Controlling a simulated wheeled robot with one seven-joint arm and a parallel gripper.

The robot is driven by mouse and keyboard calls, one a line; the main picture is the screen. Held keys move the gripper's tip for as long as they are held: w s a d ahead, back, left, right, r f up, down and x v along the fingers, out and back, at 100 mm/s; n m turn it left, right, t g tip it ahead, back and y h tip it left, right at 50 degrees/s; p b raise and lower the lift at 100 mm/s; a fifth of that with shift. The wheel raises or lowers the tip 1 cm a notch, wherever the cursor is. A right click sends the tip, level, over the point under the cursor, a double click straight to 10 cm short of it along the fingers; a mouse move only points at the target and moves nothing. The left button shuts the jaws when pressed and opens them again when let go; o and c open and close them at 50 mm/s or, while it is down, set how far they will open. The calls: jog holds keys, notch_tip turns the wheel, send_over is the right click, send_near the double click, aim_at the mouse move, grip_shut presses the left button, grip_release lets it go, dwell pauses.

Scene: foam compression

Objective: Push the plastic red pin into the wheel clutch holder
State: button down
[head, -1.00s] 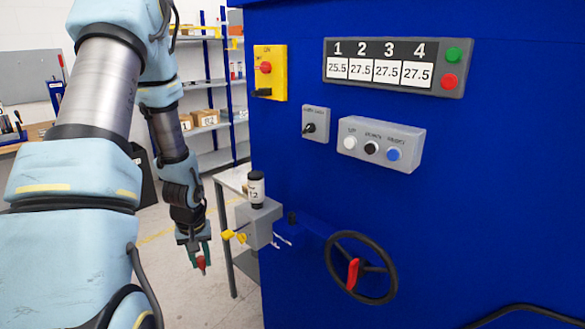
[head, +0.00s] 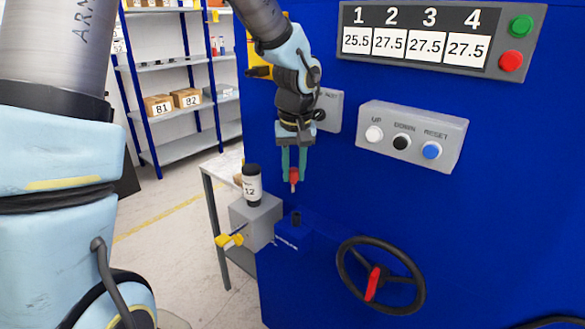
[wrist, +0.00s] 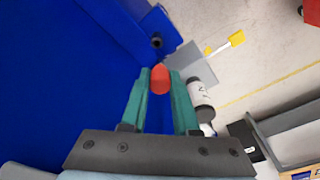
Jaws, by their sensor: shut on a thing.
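My gripper (head: 293,166) points downward in front of the blue machine, its green fingers shut on the red pin (head: 294,178). In the wrist view the red pin (wrist: 160,79) sits between the fingertips. A small dark upright socket (head: 296,218), which looks like the clutch holder, stands on a blue ledge a little below the pin. It also shows in the wrist view as a dark round opening (wrist: 157,42), beyond the fingertips. The pin is apart from it. The black handwheel (head: 381,275) with a red handle is lower right.
A grey button panel (head: 411,136) and number display (head: 437,37) are on the blue machine. Shelves (head: 180,65) stand behind. The space around the pin is clear.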

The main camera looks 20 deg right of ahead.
jog(key=f+b, duration=0.1)
jog(key=d+f+b, duration=0.1)
jog(key=f, duration=0.1)
jog(key=shift+a+f+b, duration=0.1)
jog(key=shift+f+b, duration=1.2)
jog(key=shift+f, duration=0.15)
jog(key=shift+s+a+f, duration=0.1)
jog(key=shift+f, duration=0.05)
jog(key=shift+f+b, duration=1.6)
jog(key=shift+b, duration=0.1)
jog(key=c, duration=0.6)
grip_release()
jog(key=shift+r, duration=0.2)
